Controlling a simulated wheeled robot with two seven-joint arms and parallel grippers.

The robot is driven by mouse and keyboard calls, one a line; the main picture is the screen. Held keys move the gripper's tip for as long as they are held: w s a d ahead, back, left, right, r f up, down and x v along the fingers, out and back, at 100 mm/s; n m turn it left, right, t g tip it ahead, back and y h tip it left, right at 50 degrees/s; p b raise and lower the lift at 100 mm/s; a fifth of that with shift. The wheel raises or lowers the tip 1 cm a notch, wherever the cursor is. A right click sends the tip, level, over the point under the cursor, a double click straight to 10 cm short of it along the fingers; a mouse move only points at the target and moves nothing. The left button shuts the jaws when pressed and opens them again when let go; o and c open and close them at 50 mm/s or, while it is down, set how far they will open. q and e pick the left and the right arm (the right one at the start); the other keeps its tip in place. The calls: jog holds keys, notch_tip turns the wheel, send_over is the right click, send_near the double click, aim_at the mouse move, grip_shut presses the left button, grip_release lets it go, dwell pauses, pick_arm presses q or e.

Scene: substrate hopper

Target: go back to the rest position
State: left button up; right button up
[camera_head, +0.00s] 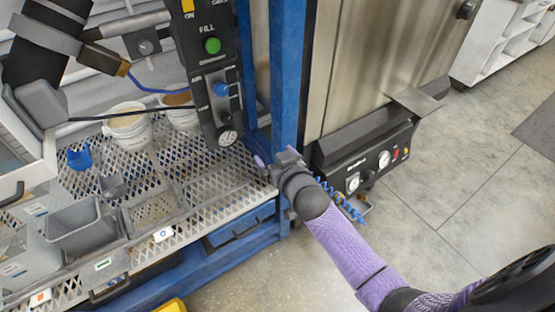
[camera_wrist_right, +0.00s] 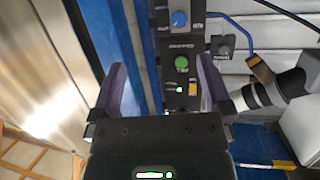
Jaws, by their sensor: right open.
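My right arm, with a purple sleeve, reaches in from the lower right in the head view. Its right gripper (camera_head: 275,157) is beside the blue upright post, at the right end of the mesh shelf. In the right wrist view the two purple fingers of the right gripper (camera_wrist_right: 160,88) stand wide apart with nothing held between them. Beyond them is the black control panel (camera_wrist_right: 183,60) with a green button and a blue knob; it also shows in the head view (camera_head: 205,70). My left gripper is not in view.
A blue post (camera_head: 287,75) and a steel cabinet (camera_head: 365,60) with a gauge box (camera_head: 368,157) stand close to the right gripper. The mesh shelf (camera_head: 205,185) holds white buckets (camera_head: 128,122) and a grey bin (camera_head: 82,226). The floor (camera_head: 460,165) at right is open.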

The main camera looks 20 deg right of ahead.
jog(key=s+f+n+g, duration=0.1)
jog(key=s+f+g, duration=0.3)
jog(key=s+f, duration=0.55)
jog(key=s+f+g, duration=0.3)
jog(key=s+f, duration=0.4)
jog(key=f, duration=0.5)
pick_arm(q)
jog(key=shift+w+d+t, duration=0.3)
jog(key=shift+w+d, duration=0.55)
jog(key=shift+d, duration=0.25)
pick_arm(e)
jog(key=s+f+g, duration=0.2)
jog(key=s+f, duration=0.1)
jog(key=s, duration=0.7)
jog(key=s+f+n+g, duration=0.1)
jog(key=s+f+g, duration=0.2)
jog(key=s, duration=0.7)
jog(key=s+f+n+g, duration=0.1)
jog(key=s+f+g, duration=0.1)
jog(key=s, duration=0.7)
jog(key=shift+s+d+f+g, duration=0.35)
jog(key=shift+s+f+g, duration=0.05)
jog(key=shift+f, duration=0.4)
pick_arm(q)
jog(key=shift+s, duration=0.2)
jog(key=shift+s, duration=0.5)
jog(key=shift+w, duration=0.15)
